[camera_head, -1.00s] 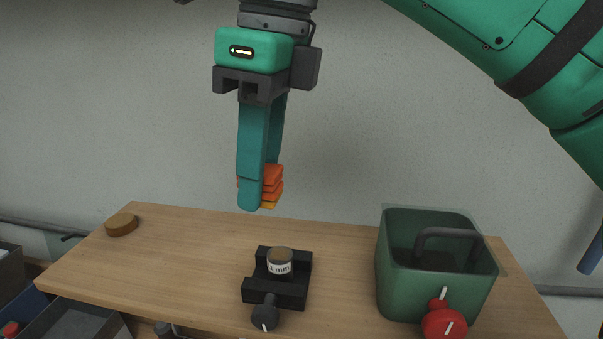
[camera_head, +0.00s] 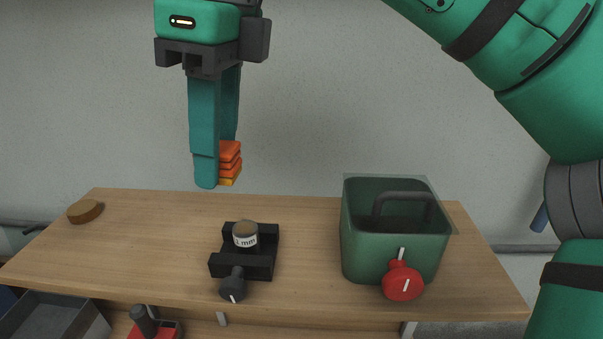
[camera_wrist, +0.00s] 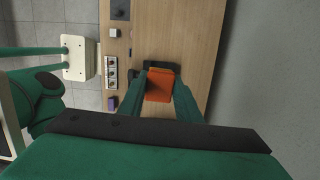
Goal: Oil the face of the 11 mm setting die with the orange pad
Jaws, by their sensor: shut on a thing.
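My gripper (camera_head: 217,178) is shut on the orange pad (camera_head: 230,162), a stack of ridged orange layers, and holds it in the air above the table. In the wrist view the orange pad (camera_wrist: 160,85) sits between the two teal fingers. The setting die (camera_head: 245,235) is a short upright cylinder with a brownish top and a white label, of which "1 mm" is readable. It stands in a black holder (camera_head: 262,262) on the table, below and slightly right of the pad, clearly apart from it. In the wrist view the pad hides the die.
A green open bin (camera_head: 385,255) with a dark handle stands right of the holder, with a red knob (camera_head: 402,282) in front. The wooden table (camera_head: 150,245) is clear between disc and holder. A grey tray (camera_head: 60,320) sits below the front edge.

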